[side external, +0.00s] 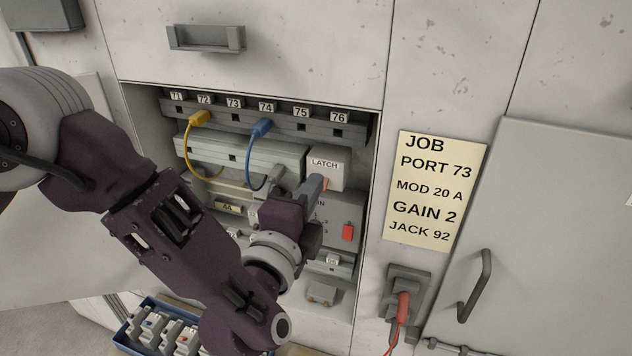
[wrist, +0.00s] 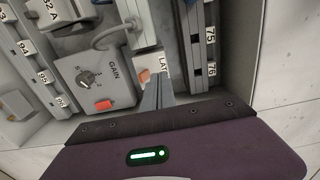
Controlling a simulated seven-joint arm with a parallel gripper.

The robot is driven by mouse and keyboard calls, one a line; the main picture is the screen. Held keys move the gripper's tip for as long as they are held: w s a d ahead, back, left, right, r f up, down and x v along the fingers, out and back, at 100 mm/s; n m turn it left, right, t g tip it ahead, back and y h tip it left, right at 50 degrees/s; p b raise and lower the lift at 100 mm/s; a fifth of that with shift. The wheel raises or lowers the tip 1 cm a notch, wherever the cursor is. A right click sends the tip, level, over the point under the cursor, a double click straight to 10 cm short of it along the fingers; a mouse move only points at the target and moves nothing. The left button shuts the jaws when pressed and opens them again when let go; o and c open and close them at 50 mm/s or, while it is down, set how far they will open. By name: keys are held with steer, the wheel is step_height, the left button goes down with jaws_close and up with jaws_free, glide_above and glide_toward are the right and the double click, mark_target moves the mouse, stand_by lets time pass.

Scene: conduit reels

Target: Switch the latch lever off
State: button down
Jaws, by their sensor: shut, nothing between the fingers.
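The latch box (side external: 333,158), a light grey block labelled LATCH, sits on the right inside the open panel bay. Its small orange lever (side external: 326,184) shows just below the label, partly hidden by my gripper. In the wrist view the orange lever (wrist: 145,76) is just left of the fingertips, beside the cut-off LATCH label (wrist: 163,63). My gripper (side external: 312,184) is shut and empty, with its fingertips close to the lever. The fingers also show in the wrist view (wrist: 160,85). I cannot tell whether they touch the lever, or which way it is set.
Below the latch is the gain box with a knob (wrist: 88,78) and red switch (wrist: 103,104). A yellow plug (side external: 200,118) and a blue plug (side external: 262,127) hang cables left of the latch. A job card (side external: 435,190) is right of the bay. A blue bin (side external: 150,310) stands below.

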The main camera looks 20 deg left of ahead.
steer(key=s, duration=0.4)
steer(key=shift+s, duration=0.4)
